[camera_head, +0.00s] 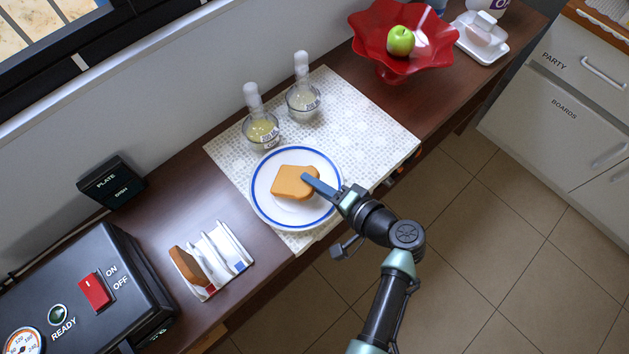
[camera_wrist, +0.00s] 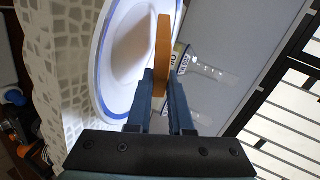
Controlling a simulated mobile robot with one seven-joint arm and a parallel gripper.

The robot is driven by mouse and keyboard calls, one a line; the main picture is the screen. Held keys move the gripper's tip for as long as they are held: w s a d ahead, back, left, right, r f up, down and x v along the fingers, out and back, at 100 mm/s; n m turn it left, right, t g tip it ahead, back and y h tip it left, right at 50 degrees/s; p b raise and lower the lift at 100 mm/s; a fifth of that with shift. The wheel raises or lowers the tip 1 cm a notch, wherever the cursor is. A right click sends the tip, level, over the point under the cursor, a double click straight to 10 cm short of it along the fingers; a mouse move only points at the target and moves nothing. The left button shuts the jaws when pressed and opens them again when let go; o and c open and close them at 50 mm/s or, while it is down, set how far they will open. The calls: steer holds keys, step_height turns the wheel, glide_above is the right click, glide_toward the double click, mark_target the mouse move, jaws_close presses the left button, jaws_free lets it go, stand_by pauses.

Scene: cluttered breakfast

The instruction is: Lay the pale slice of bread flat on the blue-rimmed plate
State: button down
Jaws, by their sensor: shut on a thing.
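A golden-tan slice of bread (camera_head: 293,184) is over the blue-rimmed plate (camera_head: 258,206), its broad face turned up in the head view. My gripper (camera_head: 308,179) reaches in from the right and is shut on the slice's near right edge. In the wrist view the slice (camera_wrist: 163,50) shows edge-on between the two fingers of my gripper (camera_wrist: 165,95). The plate (camera_wrist: 117,95) lies to its left there, with a shadow on it and a gap between, so the slice looks held above the plate. The plate is otherwise empty where visible.
A darker brown slice (camera_head: 187,266) stands in a white rack (camera_head: 225,262) at the lower left. A red bowl (camera_head: 430,45) holds a green apple (camera_head: 400,41).

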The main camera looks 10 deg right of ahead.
steer(key=shift+f+b, duration=0.25)
steer(key=shift+b, duration=0.05)
steer(key=c, duration=0.7)
jaws_free()
steer(key=shift+c, duration=0.2)
steer(key=shift+s+r, duration=0.1)
steer(key=shift+p+v, duration=1.45)
steer(key=shift+v, duration=1.95)
